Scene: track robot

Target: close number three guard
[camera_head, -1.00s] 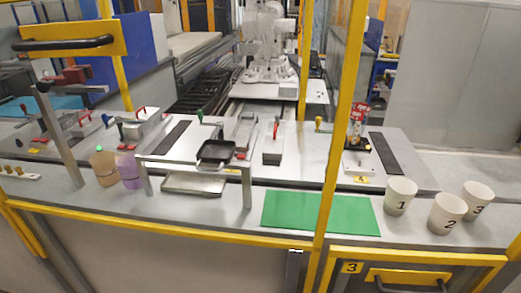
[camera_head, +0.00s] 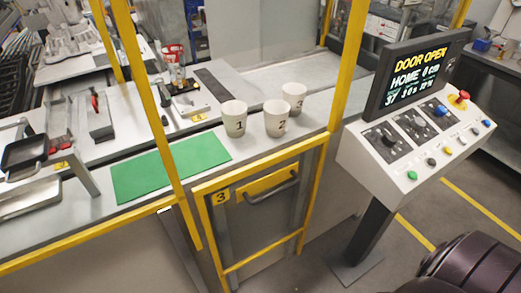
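The number three guard (camera_head: 262,225) is a grey panel in a yellow frame, low in front of the counter. Its top rail is about level with the counter edge, so the opening above it is clear between the yellow posts. A yellow tag with a black 3 (camera_head: 221,197) is at its upper left. A dark bar handle (camera_head: 271,188) is on a yellow plate near its top. Neither of my grippers is in view. A dark rounded link, likely my arm, shows at the bottom right.
A control console (camera_head: 415,130) stands right of the guard; its screen (camera_head: 418,75) reads "DOOR OPEN". Three numbered paper cups and a green mat (camera_head: 170,168) are on the counter behind the guard. Floor space is free around the console stand.

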